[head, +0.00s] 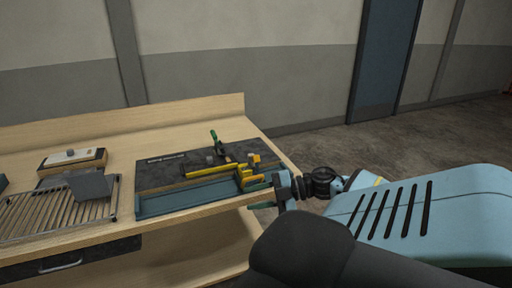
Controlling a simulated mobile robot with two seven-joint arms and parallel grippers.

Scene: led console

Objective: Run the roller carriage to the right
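A dark board (160,172) lies on the workbench, with a yellow bar (210,170) along it. A dark upright piece with a green tip (214,136) and small dark blocks stand at the bar's back edge. I cannot tell for sure which part is the roller carriage. My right gripper (252,178) comes in from the right at the board's right end, beside the yellow parts there. Its fingertips are small and blend with these parts, so their opening and any contact cannot be made out. My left gripper is out of view.
A blue-grey strip (190,198) runs along the board's front. At left are a slatted metal rack (40,212) with a grey plate (88,186) and a pale-topped box (72,158). The bench (185,115) has a raised back edge. Open floor lies to its right.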

